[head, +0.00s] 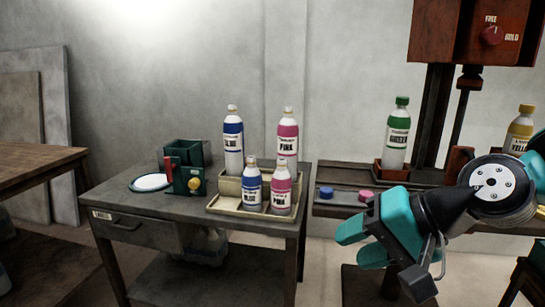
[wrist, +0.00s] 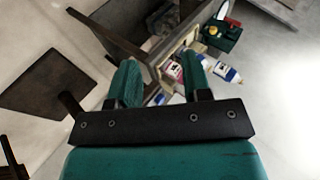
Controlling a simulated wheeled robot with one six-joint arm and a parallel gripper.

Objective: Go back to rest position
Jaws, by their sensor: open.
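My gripper (head: 362,243) is at the lower right in the head view, with teal fingers pointing left, in front of the bench with the vat stand. In the wrist view my gripper (wrist: 160,78) shows two teal fingers spread apart, with nothing held between them. Its fingers are apart from the bottles on the grey table, which appear beyond them.
A grey table (head: 123,207) bears a beige tray (head: 229,208) with blue- and pink-labelled bottles, and a green device (head: 187,181). A green-capped bottle (head: 397,137) and a yellow-capped bottle (head: 519,130) stand right. Blue (head: 326,192) and pink caps (head: 366,195) lie on the bench.

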